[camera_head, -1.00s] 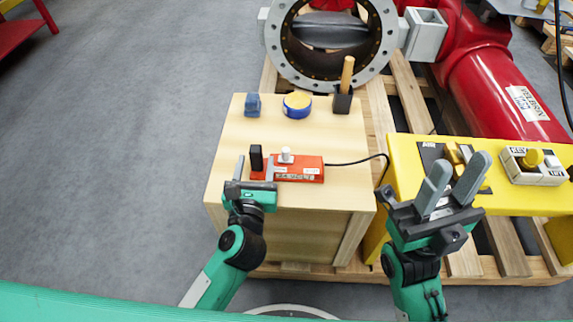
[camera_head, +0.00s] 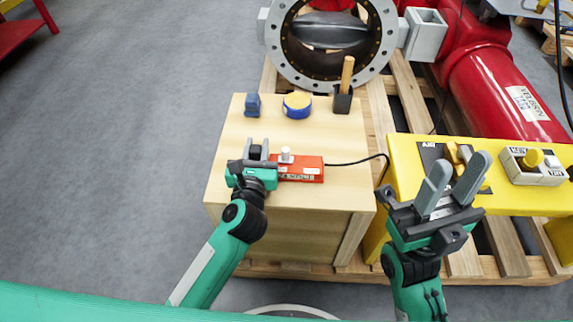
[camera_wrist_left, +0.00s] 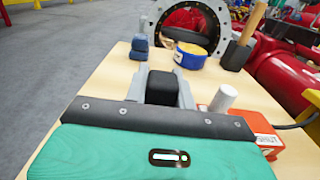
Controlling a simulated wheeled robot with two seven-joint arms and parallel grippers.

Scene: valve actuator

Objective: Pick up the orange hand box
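The orange hand box (camera_head: 299,168) lies on the wooden crate top, with a white knob, white labels and a black upright grip (camera_wrist_left: 162,87) at its left end. My left gripper (camera_head: 256,151) is at that end. Its two fingers stand on either side of the black grip and appear closed against it, with little or no gap in the left wrist view. The gripper body hides the left part of the box; its right end shows in the left wrist view (camera_wrist_left: 262,133). My right gripper (camera_head: 455,183) is open and empty, near the yellow stand.
On the crate top (camera_head: 235,130) stand a blue object (camera_head: 253,105), a blue-and-yellow round item (camera_head: 297,104) and a wooden-handled tool in a black holder (camera_head: 343,98). A black cable (camera_head: 358,161) runs right from the box. A yellow stand (camera_head: 520,203) is at right.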

